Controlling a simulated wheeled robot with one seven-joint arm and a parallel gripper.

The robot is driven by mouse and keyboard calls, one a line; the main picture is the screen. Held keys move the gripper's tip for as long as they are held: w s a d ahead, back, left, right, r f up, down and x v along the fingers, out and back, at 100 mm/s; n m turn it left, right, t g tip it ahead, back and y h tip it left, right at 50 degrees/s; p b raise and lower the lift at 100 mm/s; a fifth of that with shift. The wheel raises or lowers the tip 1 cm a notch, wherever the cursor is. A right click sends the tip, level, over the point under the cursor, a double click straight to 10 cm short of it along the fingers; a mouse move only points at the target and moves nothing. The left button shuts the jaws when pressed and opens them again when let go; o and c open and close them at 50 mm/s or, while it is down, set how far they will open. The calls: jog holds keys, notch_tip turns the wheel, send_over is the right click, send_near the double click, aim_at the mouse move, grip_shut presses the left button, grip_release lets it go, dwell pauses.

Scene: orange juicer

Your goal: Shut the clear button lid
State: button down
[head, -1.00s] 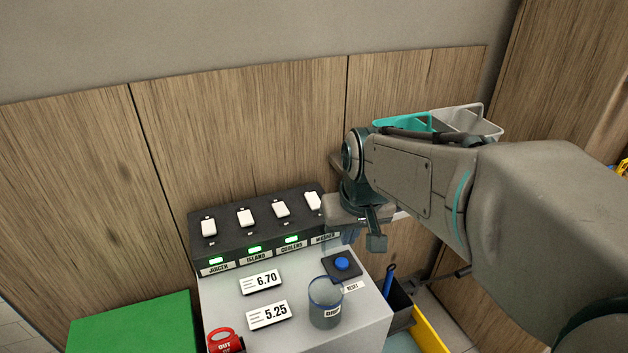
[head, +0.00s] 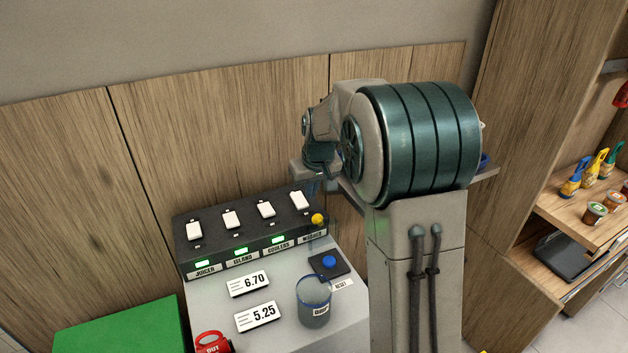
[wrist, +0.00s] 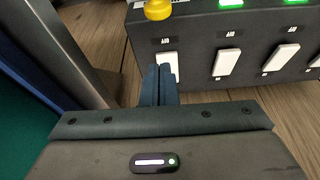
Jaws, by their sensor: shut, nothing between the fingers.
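The blue button (head: 329,262) sits on a dark square base on the grey cabinet top, above a RESET label. I cannot clearly make out its clear lid; only a faint see-through edge shows around the base. My gripper (head: 314,187) is up behind the right end of the black switch panel (head: 255,240), away from the button and partly hidden by my arm. In the wrist view my gripper (wrist: 160,84) has its fingers together and empty, by the end white switch (wrist: 167,66). The button is out of the wrist view.
A yellow knob (head: 317,218) stands at the panel's right end. A clear blue-rimmed cup (head: 314,302) stands in front of the button. The wood wall is close behind the panel.

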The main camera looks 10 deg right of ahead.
aim_at(321, 232)
jog(key=x, duration=0.4)
jog(key=s, duration=0.4)
jog(key=shift+d+p, duration=0.25)
jog(key=shift+p, duration=0.15)
